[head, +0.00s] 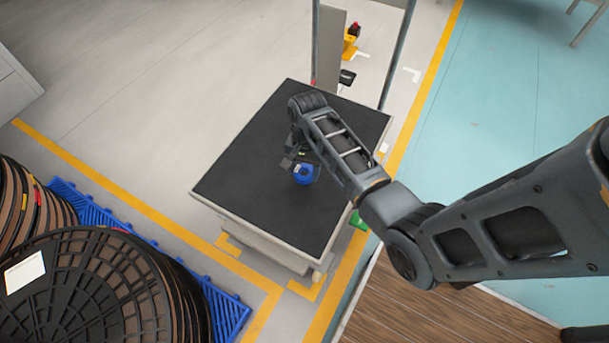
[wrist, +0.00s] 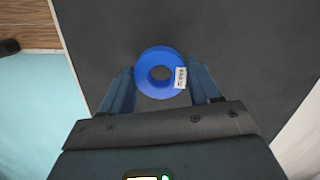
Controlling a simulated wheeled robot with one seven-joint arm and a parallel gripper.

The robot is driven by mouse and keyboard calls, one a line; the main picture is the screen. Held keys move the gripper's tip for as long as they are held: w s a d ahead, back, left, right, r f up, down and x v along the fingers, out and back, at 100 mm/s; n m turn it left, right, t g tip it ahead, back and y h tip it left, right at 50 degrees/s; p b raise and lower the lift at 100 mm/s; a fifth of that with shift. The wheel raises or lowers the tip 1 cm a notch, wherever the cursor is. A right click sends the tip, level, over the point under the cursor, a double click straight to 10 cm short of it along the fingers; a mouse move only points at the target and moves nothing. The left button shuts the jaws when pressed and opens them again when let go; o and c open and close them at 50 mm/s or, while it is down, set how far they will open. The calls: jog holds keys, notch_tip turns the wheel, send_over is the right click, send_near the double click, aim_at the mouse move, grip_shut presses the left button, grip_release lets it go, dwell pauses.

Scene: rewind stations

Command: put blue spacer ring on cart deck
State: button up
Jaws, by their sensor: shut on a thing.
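The blue spacer ring (wrist: 152,88) is between the two fingers of my gripper (wrist: 160,86) in the wrist view, with a small white label on its right side. In the head view the blue ring (head: 303,175) shows below my gripper (head: 301,166), over the cart deck. My gripper is shut on the ring. The cart deck (head: 245,185) is a black flat surface with a pale rim. It also fills most of the wrist view (wrist: 250,50). I cannot tell whether the ring touches the deck or hangs just above it.
The deck around the ring is clear. Two grey posts (head: 398,50) and a panel (head: 328,45) rise at the cart's far end. Stacked black reels (head: 95,290) stand on a blue pallet (head: 228,312) at lower left. A wooden surface (head: 400,310) lies at lower right.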

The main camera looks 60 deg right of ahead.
jog(key=shift+f+b, duration=0.4)
jog(key=shift+f, duration=1.3)
jog(key=shift+f, duration=0.15)
jog(key=o, duration=1.1)
jog(key=shift+c, duration=0.2)
